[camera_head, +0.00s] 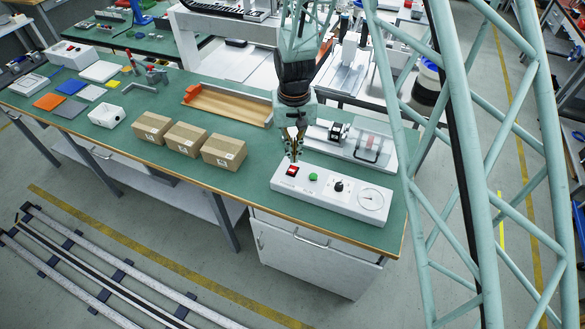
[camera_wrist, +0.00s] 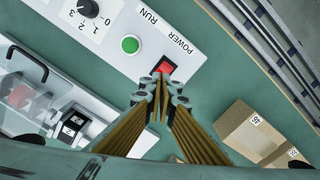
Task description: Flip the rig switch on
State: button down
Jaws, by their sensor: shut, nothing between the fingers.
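The rig's control box (camera_head: 333,197) is a long white panel on the green bench. It carries a red switch (camera_head: 292,170), a green button (camera_head: 312,177), a black knob (camera_head: 338,187) and a round gauge (camera_head: 371,200). In the wrist view the red switch (camera_wrist: 166,67) sits beside the word POWER, just beyond my fingertips. My gripper (camera_head: 294,158) points down at the switch end of the box. In the wrist view its fingertips (camera_wrist: 162,82) are together and empty, very close to the switch. I cannot tell whether they touch it.
Several cardboard boxes (camera_head: 186,138) stand left of the control box. Behind it is a white-based rig (camera_head: 358,147) with a clear cover. A wooden tray (camera_head: 229,105) lies behind the boxes. The bench's front edge is close to the control box.

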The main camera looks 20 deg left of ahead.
aim_at(295, 167)
jog(key=shift+r+p, duration=0.6)
jog(key=shift+r, duration=0.9)
jog(key=shift+r, duration=0.1)
jog(key=s+d+r+m+t, duration=0.1)
jog(key=s+d+r, duration=0.3)
jog(key=d+r, duration=0.85)
jog(key=s+d+r+m+t, duration=0.1)
jog(key=s+d+r, duration=0.3)
jog(key=d+r, duration=0.85)
jog(key=s+d+r+m, duration=0.1)
jog(key=s+d+r, duration=0.3)
jog(key=s+r, duration=0.25)
jog(key=s+d+r, duration=0.4)
jog(key=s+r, duration=0.2)
jog(key=r, duration=0.1)
jog(key=s+d+r+t, duration=0.1)
jog(key=s+d, duration=0.2)
jog(key=s, duration=0.5)
jog(key=s+d+r+m+t, duration=0.1)
jog(key=s+d, duration=0.2)
jog(key=s, duration=0.5)
jog(key=shift+s+d+m, duration=0.2)
jog(key=shift+s+m, duration=0.1)
